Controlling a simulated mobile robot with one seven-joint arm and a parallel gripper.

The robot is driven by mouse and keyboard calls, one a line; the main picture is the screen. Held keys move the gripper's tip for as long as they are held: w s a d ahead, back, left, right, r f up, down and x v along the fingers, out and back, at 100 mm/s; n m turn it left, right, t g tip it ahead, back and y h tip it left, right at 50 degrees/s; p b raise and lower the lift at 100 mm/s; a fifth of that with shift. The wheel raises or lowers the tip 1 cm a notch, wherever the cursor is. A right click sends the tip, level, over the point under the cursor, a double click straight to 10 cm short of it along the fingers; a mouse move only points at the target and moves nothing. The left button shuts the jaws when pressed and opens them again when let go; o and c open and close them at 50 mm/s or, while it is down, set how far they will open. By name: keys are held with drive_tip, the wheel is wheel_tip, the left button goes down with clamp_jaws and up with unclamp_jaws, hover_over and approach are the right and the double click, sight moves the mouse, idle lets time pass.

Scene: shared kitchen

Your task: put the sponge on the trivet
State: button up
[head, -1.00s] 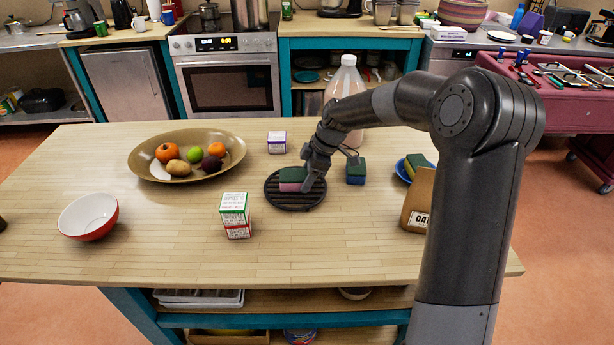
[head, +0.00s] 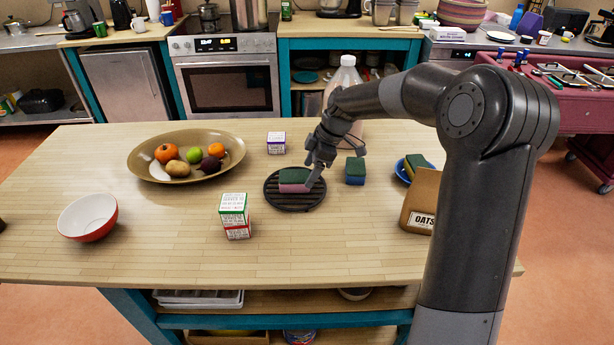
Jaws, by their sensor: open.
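A sponge (head: 293,180), green on top and pink below, lies on the round dark trivet (head: 296,203) on the wooden island. My gripper (head: 314,180) is open, just right of and slightly above this sponge. I see no grip on the sponge; whether a finger touches it is hard to tell. A second sponge (head: 355,170), green and blue, stands on the table right of the trivet. A third green sponge (head: 416,164) lies on a blue plate (head: 402,171), partly hidden behind the oats package.
An oats package (head: 420,200) stands at the right beside my arm. A large clear jug (head: 347,100) is behind my gripper. Small boxes (head: 235,216) (head: 276,143), a fruit bowl (head: 186,158) and a red bowl (head: 88,217) stand to the left. The front middle is clear.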

drive_tip(key=v, duration=0.8)
drive_tip(key=s+d+r+m+t+h, duration=0.1)
drive_tip(key=s+r+m+h, duration=0.3)
drive_tip(key=s, duration=0.6)
drive_tip(key=s+d+r+m+t, duration=0.1)
drive_tip(key=s+d+m+t, duration=0.1)
drive_tip(key=s+d+m, duration=0.2)
drive_tip(key=s+d+r+m+t, duration=0.1)
drive_tip(key=s+m, duration=0.9)
drive_tip(key=s, duration=1)
drive_tip(key=d+t, duration=0.1)
drive_tip(key=d, duration=0.1)
drive_tip(key=shift+d+t+h, duration=0.3)
drive_tip(key=shift+d, duration=0.1)
